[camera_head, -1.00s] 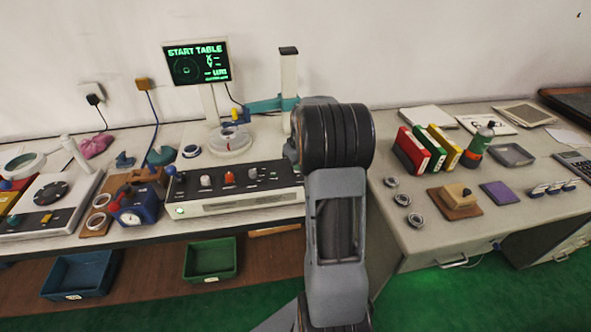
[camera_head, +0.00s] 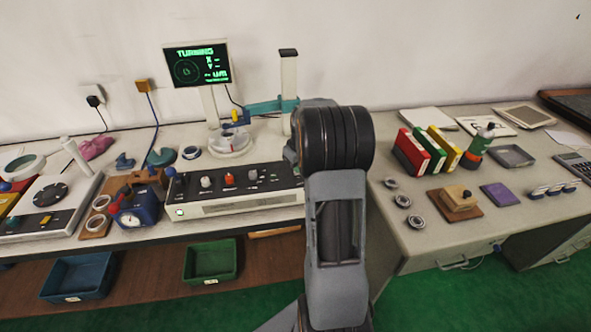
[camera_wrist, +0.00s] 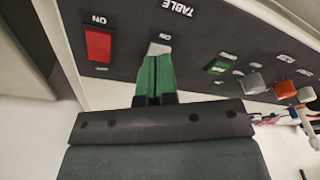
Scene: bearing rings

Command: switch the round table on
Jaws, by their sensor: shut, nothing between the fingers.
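The round table (camera_head: 229,144) is a pale disc with a ring-shaped part on it, behind the dark control panel (camera_head: 243,200). The screen (camera_head: 196,64) above reads "TURNING" in green. In the wrist view my gripper (camera_wrist: 153,62) is shut and empty, its green fingertips at a pale switch (camera_wrist: 159,48) under the "TABLE" label. The fingertips cover part of this switch, so I cannot tell whether they touch it. A red switch (camera_wrist: 98,43) marked "ON" lies to the left. In the head view my arm hides the gripper.
A teal arm (camera_head: 272,105) on a post reaches over the round table. A blue dial gauge (camera_head: 138,207) and a wooden block stand left of the panel. Loose rings (camera_head: 402,201) and coloured binders (camera_head: 430,148) are on the right desk.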

